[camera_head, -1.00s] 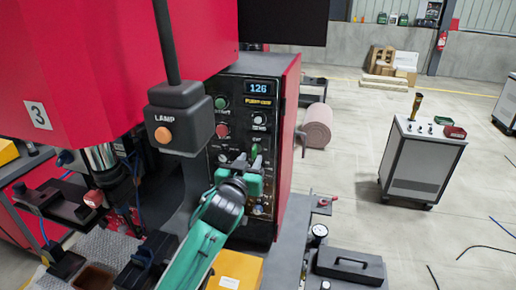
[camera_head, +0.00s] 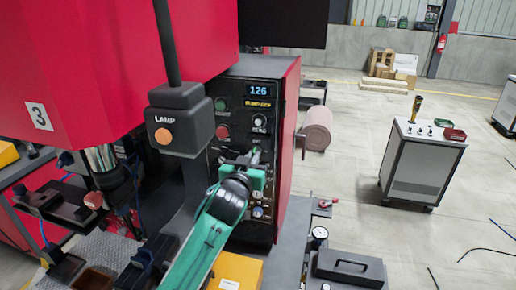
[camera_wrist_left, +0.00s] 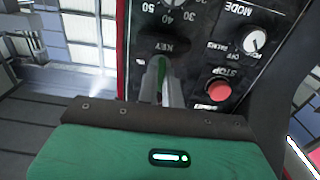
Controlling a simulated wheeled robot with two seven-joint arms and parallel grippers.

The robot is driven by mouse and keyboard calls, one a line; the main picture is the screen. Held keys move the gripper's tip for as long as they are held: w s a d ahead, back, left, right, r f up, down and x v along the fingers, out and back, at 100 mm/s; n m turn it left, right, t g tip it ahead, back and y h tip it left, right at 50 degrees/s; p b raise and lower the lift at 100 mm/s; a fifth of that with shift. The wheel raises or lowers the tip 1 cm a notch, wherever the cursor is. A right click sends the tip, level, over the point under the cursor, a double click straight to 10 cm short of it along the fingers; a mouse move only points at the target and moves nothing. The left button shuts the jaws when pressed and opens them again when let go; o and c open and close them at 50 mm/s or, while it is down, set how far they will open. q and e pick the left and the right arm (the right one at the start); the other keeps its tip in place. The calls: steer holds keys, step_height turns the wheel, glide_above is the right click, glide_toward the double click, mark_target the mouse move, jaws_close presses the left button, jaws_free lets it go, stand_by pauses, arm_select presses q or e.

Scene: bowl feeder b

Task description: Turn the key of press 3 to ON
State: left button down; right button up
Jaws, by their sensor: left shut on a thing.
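The control panel of press 3 (camera_head: 231,107) faces me below the red machine body, with a lit display reading 126. My left gripper (camera_head: 255,158) is at the panel's lower middle, its fingers pointing into the panel. In the left wrist view the gripper (camera_wrist_left: 162,88) is shut at the spot under the label KEY, with a bit of green between the fingers. The key itself is mostly hidden by the fingers, so I cannot tell its angle. My right gripper is not in view.
A red stop button (camera_wrist_left: 219,91) and a mode knob (camera_wrist_left: 255,40) sit close beside the fingers. The black lamp box (camera_head: 180,118) hangs left of the panel. A grey cart (camera_head: 422,160) stands right on open floor.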

arm_select(q)
steer(key=m+p, duration=0.3)
steer(key=m, duration=0.2)
stand_by(0.4)
